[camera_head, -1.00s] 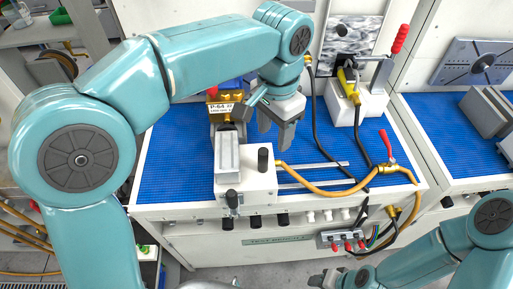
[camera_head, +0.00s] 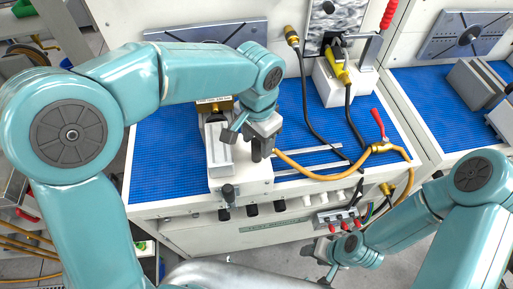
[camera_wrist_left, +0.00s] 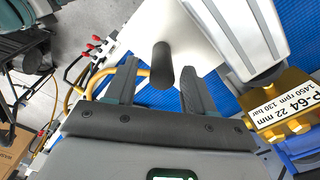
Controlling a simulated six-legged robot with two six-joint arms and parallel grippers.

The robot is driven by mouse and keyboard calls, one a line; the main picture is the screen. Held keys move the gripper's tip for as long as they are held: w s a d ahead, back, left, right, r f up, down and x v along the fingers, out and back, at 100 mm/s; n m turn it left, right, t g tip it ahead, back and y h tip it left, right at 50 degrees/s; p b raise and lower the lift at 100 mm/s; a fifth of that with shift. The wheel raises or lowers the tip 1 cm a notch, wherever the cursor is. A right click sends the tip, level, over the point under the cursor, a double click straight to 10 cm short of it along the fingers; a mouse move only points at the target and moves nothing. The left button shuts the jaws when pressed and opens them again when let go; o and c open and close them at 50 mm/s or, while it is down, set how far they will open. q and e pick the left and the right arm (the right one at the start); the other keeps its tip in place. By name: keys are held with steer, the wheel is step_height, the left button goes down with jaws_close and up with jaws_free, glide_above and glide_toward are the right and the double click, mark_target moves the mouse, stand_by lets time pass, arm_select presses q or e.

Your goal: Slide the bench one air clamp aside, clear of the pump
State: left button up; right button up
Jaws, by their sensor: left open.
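The air clamp (camera_head: 250,183) is a white block with a grey slide (camera_head: 219,157) on top and a black upright post. It stands at the front of the blue-matted bench. The gold pump (camera_head: 213,102) is right behind the slide, partly hidden by my arm. In the left wrist view the pump (camera_wrist_left: 282,105) carries a P-64 label and sits close to the slide's end; I cannot tell if they touch. My left gripper (camera_head: 258,147) is open at the black post (camera_wrist_left: 162,66), which shows between its fingers. My right gripper (camera_head: 322,254) is low in front of the bench.
A yellow air hose (camera_head: 330,173) runs right from the clamp to a red-handled valve (camera_head: 379,134). Two metal rails (camera_head: 310,158) lie on the mat right of the clamp. A white fixture (camera_head: 340,87) with a yellow connector stands at the back. Blue mat is clear at left.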

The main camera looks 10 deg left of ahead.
mark_target(257, 151)
arm_select(q)
step_height(257, 151, down, 5)
steer(key=shift+w+r, duration=0.1)
steer(key=shift+a, duration=0.1)
